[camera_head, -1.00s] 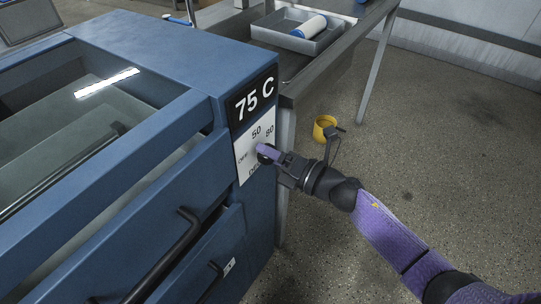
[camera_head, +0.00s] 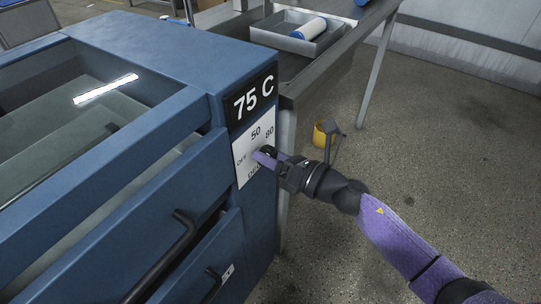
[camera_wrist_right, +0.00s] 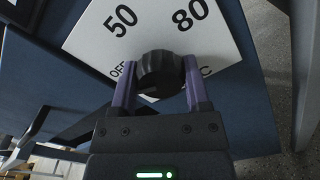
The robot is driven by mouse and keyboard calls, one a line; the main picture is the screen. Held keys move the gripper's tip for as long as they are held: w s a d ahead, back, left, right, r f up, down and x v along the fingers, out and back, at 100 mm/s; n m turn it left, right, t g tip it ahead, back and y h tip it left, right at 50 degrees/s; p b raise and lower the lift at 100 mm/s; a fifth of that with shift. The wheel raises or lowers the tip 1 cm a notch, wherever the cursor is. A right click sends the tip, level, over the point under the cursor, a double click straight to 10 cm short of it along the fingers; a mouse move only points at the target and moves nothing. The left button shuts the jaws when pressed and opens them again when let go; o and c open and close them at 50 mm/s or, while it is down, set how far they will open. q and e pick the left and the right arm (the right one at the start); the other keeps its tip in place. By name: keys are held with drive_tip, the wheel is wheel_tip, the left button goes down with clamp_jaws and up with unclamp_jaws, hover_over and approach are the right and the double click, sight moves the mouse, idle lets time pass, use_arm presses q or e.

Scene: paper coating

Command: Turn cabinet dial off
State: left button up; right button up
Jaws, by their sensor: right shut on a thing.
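The cabinet (camera_head: 160,60) is blue, with a black display reading 75 C (camera_head: 252,101) above a white dial plate (camera_head: 242,150) marked OFF, 50 and 80. In the right wrist view the black ribbed dial (camera_wrist_right: 160,70) sits on the plate (camera_wrist_right: 150,25) between the two purple fingers. My right gripper (camera_head: 266,158) is at the plate and shut on the dial; it also shows in the right wrist view (camera_wrist_right: 158,90). The gripper and its fingers hide much of the dial in the head view. The dial's pointer is hard to make out. My left gripper is not in view.
Black drawer handles (camera_head: 168,255) stick out below the plate. A grey metal table (camera_head: 340,50) with a tray (camera_head: 300,38) holding a white and blue roll stands behind the cabinet. A yellow object (camera_head: 322,135) is beyond my right wrist. The floor at the right is clear.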

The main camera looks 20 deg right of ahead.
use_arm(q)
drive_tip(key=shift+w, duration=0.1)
use_arm(e)
drive_tip(key=shift+f, duration=0.1)
drive_tip(key=o, duration=1.3)
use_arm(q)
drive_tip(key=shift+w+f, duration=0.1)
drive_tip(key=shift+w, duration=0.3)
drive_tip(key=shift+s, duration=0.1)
